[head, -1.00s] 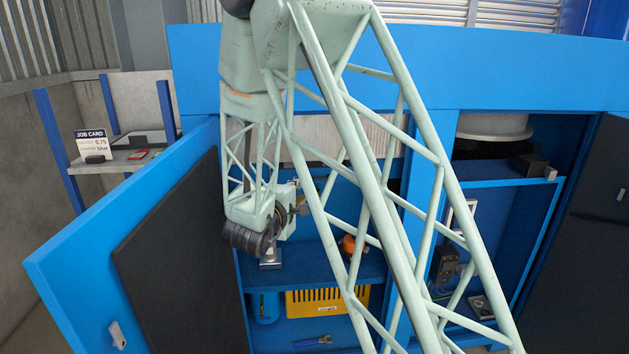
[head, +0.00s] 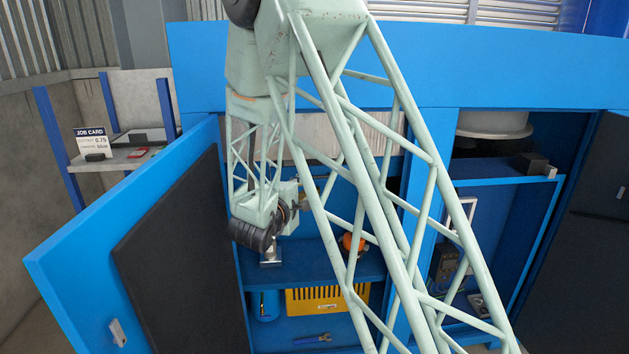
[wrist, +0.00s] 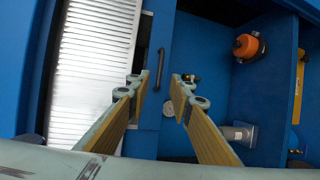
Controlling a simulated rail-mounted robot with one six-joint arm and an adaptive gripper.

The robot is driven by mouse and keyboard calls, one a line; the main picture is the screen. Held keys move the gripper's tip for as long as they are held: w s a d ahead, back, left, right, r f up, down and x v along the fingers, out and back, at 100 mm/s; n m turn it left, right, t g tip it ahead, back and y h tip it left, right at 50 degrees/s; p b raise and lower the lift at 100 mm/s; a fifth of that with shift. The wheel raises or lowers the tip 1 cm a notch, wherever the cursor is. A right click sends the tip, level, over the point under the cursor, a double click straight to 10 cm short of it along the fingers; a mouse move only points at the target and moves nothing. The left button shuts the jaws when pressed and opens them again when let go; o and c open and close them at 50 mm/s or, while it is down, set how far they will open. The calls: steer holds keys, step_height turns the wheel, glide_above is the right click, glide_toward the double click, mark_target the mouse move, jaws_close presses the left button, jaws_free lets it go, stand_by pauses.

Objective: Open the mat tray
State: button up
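In the wrist view a dark bar handle (wrist: 159,69) is fixed on a blue strip beside a pale ribbed panel (wrist: 95,65); this looks like the mat tray, though no label shows. My gripper (wrist: 158,82) is open and empty, its two fingers apart. The handle shows beyond the fingertips, between their lines; I see no contact. In the head view part of the pale panel (head: 318,135) shows behind my arm, in the upper part of the open blue cabinet. My fingers are mostly hidden there by my wrist and arm.
An orange-topped part (wrist: 246,46) and a grey cylindrical fitting (wrist: 238,134) stand in the bay beside the tray. A yellow slotted box (head: 314,301) is on the lower shelf. The open cabinet door (head: 128,245) stands at left. The right bay holds instruments.

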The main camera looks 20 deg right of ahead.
steer(key=b+x, duration=0.1)
steer(key=x, duration=1)
steer(key=shift+w+d, duration=0.2)
steer(key=shift+d, duration=0.05)
steer(key=shift+f, duration=0.1)
steer(key=shift+c, duration=0.2)
jaws_close()
